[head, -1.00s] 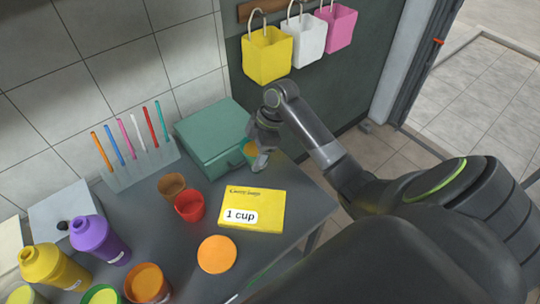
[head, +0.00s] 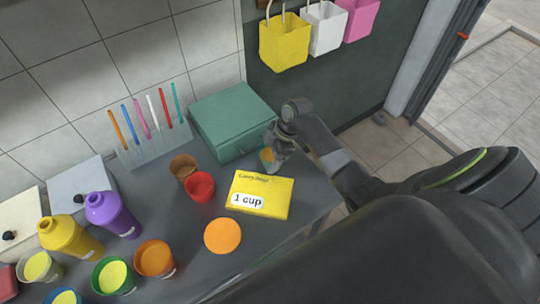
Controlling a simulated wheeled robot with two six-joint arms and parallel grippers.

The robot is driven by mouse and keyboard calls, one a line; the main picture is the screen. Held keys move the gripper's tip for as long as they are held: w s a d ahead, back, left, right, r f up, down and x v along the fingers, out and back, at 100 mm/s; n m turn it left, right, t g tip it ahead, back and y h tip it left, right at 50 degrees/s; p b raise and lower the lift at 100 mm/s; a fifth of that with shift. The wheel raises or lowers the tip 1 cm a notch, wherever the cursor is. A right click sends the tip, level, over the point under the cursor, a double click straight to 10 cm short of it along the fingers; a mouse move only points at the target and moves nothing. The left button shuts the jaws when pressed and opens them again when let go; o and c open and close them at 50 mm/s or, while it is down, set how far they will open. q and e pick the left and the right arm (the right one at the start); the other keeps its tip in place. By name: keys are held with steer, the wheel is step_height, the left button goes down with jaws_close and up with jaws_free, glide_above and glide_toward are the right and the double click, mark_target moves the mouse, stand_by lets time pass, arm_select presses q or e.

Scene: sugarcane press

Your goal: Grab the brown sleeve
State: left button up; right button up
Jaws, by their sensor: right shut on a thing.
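The brown sleeve (head: 183,168) stands upright on the grey table, just behind and left of a red sleeve (head: 200,187). My right gripper (head: 272,152) is at the right side of the table, in front of the teal box and well to the right of the brown sleeve. The fingers are small and partly hide the cup. My left gripper is out of view.
A yellow "1 cup" card (head: 275,188) and an orange disc (head: 222,236) lie in front. The teal box (head: 232,118) and straw rack (head: 155,150) stand behind. Several filled cups and a purple bottle (head: 112,214) crowd the left. Bags (head: 285,40) hang on the wall.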

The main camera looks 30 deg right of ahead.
steer(key=shift+f, duration=0.35)
steer(key=shift+f, duration=0.2)
steer(key=o, duration=1.1)
steer(key=shift+o, duration=0.2)
steer(key=shift+r, duration=0.15)
steer(key=b+v, duration=0.2)
steer(key=v, duration=0.9)
steer(key=shift+d+r, duration=0.15)
steer(key=shift+o, duration=0.8)
steer(key=shift+d+r, duration=0.1)
steer(key=shift+r, duration=0.25)
